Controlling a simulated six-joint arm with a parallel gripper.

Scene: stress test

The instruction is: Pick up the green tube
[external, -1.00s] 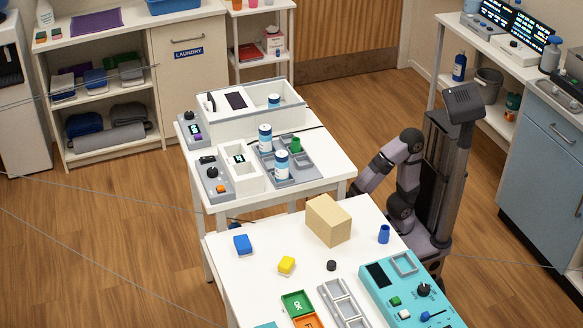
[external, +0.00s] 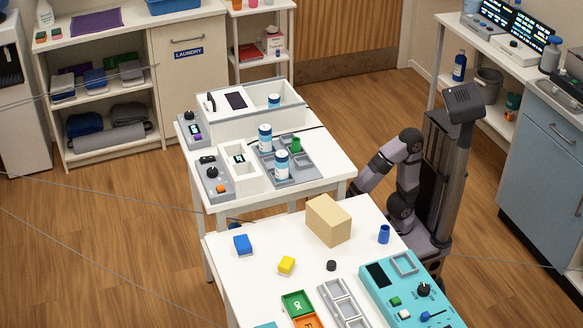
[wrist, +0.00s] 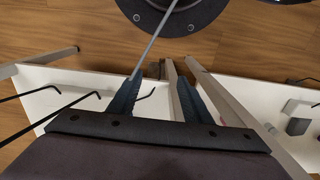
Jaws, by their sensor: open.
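A small green tube (external: 296,144) stands in the grey compartment tray (external: 310,169) on the farther white table, at the tray's back right. Blue-and-white cans (external: 282,165) stand in the same tray. In the wrist view my gripper (wrist: 158,78) has its two dark fingers spread apart with nothing held between them. The green tube does not show in the wrist view. In the external view my arm bends down at the right of the tables, and its fingers cannot be made out there.
A tan box (external: 328,220) stands at the back of the nearer white table (external: 262,218), close to my arm. A blue cup (external: 384,234), a blue block (external: 243,245), a yellow block (external: 286,265) and a teal panel (external: 407,290) are also there. Table edges lie below my gripper in the wrist view.

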